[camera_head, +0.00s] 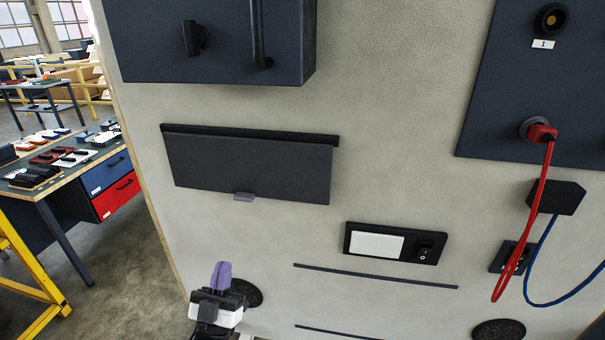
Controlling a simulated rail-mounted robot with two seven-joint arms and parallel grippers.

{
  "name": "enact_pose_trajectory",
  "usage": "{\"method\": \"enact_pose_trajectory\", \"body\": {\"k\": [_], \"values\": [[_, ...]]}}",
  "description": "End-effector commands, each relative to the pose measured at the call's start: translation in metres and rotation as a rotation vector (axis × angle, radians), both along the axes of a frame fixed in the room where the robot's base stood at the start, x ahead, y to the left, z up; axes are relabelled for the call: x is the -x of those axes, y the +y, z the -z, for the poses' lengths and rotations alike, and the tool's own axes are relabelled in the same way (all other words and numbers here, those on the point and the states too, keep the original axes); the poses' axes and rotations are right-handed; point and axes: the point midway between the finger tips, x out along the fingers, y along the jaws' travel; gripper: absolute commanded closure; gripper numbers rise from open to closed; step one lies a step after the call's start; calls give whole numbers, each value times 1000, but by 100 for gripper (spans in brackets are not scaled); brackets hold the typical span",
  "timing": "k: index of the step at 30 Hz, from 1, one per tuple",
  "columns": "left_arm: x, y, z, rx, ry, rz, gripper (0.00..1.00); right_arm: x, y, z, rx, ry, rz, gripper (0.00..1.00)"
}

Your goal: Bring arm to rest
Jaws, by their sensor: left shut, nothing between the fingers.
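My left gripper (222,275) shows at the bottom of the head view, left of centre. It has a white and dark body and purple fingers that are together, with nothing between them. It is in front of the lower left part of the pale panel (400,90), beside a dark round patch (247,293). I cannot tell how far it is from the panel. My right gripper is not in view.
The panel carries a dark cabinet (215,50), a dark flap (250,168) with a grey tab, and a switch box (396,243). At right, a red cable (537,195) and a blue cable (541,240) hang down. A workbench (70,165) and yellow rail (25,265) stand left.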

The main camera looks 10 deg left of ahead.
Motion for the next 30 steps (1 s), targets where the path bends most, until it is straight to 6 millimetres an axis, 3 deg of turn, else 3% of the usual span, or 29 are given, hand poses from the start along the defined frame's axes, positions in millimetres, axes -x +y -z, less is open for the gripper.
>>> {"method": "enact_pose_trajectory", "body": {"k": [5, 11, 17, 23, 26, 30], "values": [[-14, 1, 14, 3, 122, -5, 100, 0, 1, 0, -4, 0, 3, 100], [-42, 3, 61, 17, 501, -14, 100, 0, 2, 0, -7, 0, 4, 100], [-37, -1, 90, 23, 871, -11, 100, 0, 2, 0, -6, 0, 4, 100], [0, -11, 109, 1, 1195, 0, 100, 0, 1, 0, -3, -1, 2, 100], [33, -16, 127, -19, 1354, 4, 100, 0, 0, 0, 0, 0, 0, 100], [94, -23, 159, -56, 1570, 13, 100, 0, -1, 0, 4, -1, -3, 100]]}}
